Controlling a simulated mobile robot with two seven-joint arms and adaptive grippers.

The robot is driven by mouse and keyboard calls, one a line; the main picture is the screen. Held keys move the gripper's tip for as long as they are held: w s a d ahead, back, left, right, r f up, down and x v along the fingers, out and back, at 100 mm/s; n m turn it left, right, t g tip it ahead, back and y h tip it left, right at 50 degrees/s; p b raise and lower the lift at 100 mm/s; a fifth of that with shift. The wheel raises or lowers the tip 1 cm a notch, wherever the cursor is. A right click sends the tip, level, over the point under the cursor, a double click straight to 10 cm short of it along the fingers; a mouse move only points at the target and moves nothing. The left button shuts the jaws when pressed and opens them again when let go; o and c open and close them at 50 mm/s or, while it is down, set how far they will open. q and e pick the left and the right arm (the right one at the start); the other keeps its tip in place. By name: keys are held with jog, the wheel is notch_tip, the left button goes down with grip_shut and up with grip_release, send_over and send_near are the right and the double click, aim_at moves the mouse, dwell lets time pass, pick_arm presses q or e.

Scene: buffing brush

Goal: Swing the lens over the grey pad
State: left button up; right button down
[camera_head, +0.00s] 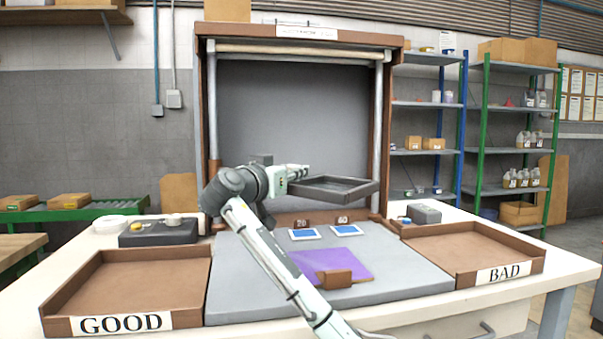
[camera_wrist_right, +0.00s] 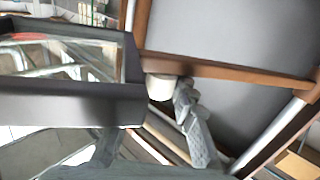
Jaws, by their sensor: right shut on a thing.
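The lens (camera_head: 352,190) is a dark rectangular frame, held up level in front of the grey back panel, above the rear of the grey pad. In the right wrist view its dark frame (camera_wrist_right: 70,106) and glass fill the left side. My right gripper (camera_head: 299,173) is at the frame's left end and shut on the lens; the exact grip point is unclear. In the wrist view one grey finger (camera_wrist_right: 195,125) shows beside a pale round knob (camera_wrist_right: 160,88). The grey pad (camera_head: 400,268) lies flat on the table. My left gripper is out of view.
On the pad lie a purple sheet (camera_head: 322,262), a brown block (camera_head: 335,279) and two blue-and-white cards (camera_head: 305,234). A GOOD tray (camera_head: 190,257) is left, a BAD tray (camera_head: 425,235) right. A brown-framed booth (camera_head: 212,130) stands behind. My right arm crosses over the pad.

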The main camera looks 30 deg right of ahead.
jog(key=shift+s+a+f+m+g+h, duration=0.15)
jog(key=shift+s+a+m+g, duration=0.1)
jog(key=shift+a, duration=0.15)
jog(key=shift+s+a+r+m+g+h, duration=0.15)
jog(key=shift+a+g, duration=0.1)
jog(key=shift+a, duration=0.15)
jog(key=shift+f, duration=0.15)
jog(key=c, duration=1.2)
grip_release()
jog(key=shift+a, duration=0.15)
jog(key=v, duration=1.2)
